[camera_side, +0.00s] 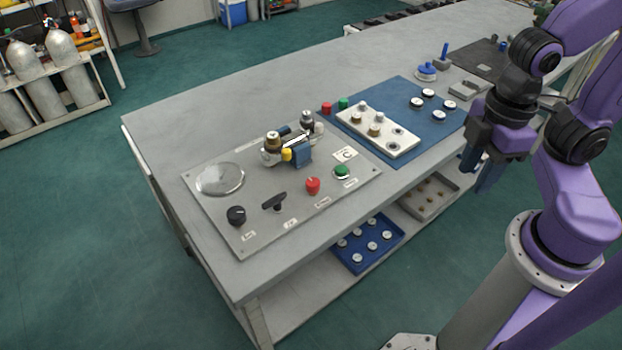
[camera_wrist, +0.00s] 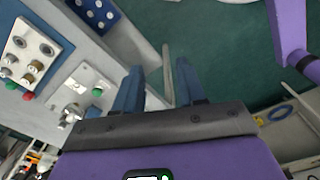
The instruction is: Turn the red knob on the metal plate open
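The red knob (camera_side: 312,186) stands on the front part of the grey metal plate (camera_side: 215,208), between a black T-handle (camera_side: 274,202) and a green knob (camera_side: 342,172). Part of the plate (camera_wrist: 83,72) and the green knob (camera_wrist: 97,91) show at the left in the wrist view; I cannot make out the red knob there. My gripper (camera_side: 478,175) is right of the plate, in front of the bench edge and well apart from the knob. In the wrist view my gripper (camera_wrist: 158,88) has its two blue fingers spread with nothing between them.
The plate also bears a black round knob (camera_side: 237,215), a round gauge (camera_side: 220,179) and a valve assembly (camera_side: 290,143) that rises above it. A blue mat (camera_side: 395,93) with a white block (camera_side: 378,131) lies to the right. A blue tray (camera_side: 352,262) sits on the lower shelf.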

